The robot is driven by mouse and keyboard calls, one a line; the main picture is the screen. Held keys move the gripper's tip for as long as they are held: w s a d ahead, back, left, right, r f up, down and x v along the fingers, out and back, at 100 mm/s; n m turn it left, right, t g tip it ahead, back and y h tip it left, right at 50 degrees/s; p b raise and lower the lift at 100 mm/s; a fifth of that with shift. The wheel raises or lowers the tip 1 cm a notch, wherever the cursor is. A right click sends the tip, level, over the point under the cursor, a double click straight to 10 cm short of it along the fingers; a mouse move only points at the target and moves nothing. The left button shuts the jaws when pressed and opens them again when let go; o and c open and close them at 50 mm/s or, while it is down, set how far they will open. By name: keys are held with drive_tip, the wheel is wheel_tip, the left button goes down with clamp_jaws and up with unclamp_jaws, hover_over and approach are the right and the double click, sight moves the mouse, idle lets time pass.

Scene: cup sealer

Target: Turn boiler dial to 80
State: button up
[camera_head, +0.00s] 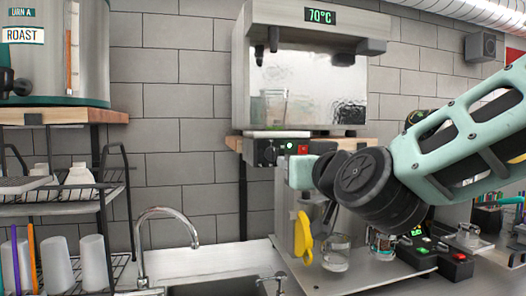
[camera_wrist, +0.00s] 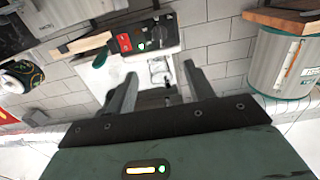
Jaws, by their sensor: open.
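The boiler (camera_head: 310,85) is a metal box on the wall with a steamy front, and its display (camera_head: 320,16) reads 70°C. Beneath it is a black control box with a dark round dial (camera_head: 268,152) at its left, a green light and a red button. In the wrist view, which looks upside down, the control box (camera_wrist: 145,35) lies beyond the fingers. My gripper (camera_wrist: 160,78) is open and empty, apart from the dial. In the head view its mint body is just below and right of the control box, and its fingertips cannot be made out.
A wooden shelf (camera_head: 318,147) is under the boiler. A yellow-handled tool (camera_head: 303,240) and a glass (camera_head: 336,252) are below my gripper. A tap (camera_head: 165,228) and sink are at front, with a cup rack (camera_head: 62,190) at left. The wall left of the control box is clear.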

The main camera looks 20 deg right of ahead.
sight(274, 153)
drive_tip(key=w+p, duration=0.4)
drive_tip(key=w, duration=1.1)
drive_tip(key=shift+w, duration=0.1)
drive_tip(key=shift+w+p, duration=0.45)
drive_tip(key=shift+w, duration=0.35)
drive_tip(key=shift+f, duration=0.1)
drive_tip(key=c, duration=0.9)
